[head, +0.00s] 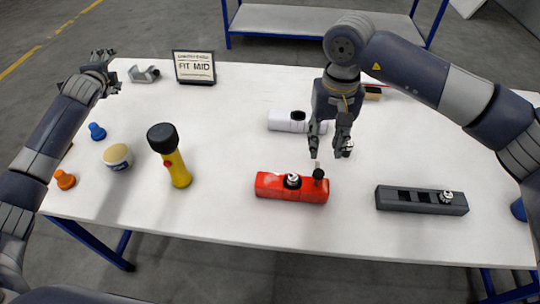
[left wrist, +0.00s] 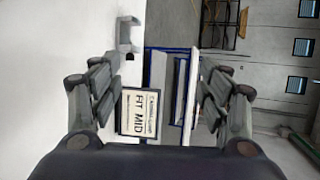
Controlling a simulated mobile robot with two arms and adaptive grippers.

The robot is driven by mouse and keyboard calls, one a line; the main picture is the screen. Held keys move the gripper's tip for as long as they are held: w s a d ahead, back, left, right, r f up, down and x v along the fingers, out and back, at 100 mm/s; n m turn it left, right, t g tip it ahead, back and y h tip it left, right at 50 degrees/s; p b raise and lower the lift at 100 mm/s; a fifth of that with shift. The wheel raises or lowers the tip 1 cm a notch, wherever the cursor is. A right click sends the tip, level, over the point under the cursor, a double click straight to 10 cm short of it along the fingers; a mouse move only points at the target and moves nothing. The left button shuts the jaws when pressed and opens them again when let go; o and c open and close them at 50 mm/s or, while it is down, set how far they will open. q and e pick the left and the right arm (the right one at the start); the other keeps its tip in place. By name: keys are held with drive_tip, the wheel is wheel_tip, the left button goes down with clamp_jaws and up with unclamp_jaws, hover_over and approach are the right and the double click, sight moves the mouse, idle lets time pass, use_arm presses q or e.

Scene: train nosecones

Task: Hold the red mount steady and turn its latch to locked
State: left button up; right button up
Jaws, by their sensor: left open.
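The red mount (head: 268,186) lies on the white table near its front edge, in the middle of the head view. A silver round fitting (head: 293,181) sits on its top, and a black knob (head: 318,174) stands at its right end. I cannot tell which way the latch is turned. My right gripper (head: 328,156) points down just above and behind the mount's right end, its fingers apart, seemingly not touching it. My left gripper (head: 110,70) is open and empty over the table's far left corner. Its spread fingers also show in the left wrist view (left wrist: 160,95).
A dark grey mount (head: 408,200) lies to the right, a white one (head: 288,121) behind. A yellow flashlight (head: 175,165), round tub (head: 117,157), blue knob (head: 97,131) and orange knob (head: 65,179) stand left. A sign (head: 194,67) and grey bracket (head: 144,74) stand at the back.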

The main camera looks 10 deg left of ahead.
use_arm(q)
drive_tip(key=d+f+g+h, duration=0.3)
drive_tip(key=d+f, duration=0.1)
drive_tip(key=d, duration=1.1)
drive_tip(key=d+f+g+h, duration=0.2)
drive_tip(key=d+f+h, duration=0.15)
drive_tip(key=d, duration=1.15)
drive_tip(key=m+g, duration=0.3)
drive_tip(key=g, duration=0.5)
hover_over(270, 179)
drive_tip(key=shift+w+f+y, duration=0.2)
drive_tip(key=shift+f+y, duration=0.15)
drive_tip(key=shift+y, duration=0.1)
drive_tip(key=shift+s+f, duration=0.15)
drive_tip(key=shift+s, duration=0.15)
wheel_tip(270, 179, down, 10)
drive_tip(key=shift+f, duration=0.25)
drive_tip(key=shift+c, duration=0.2)
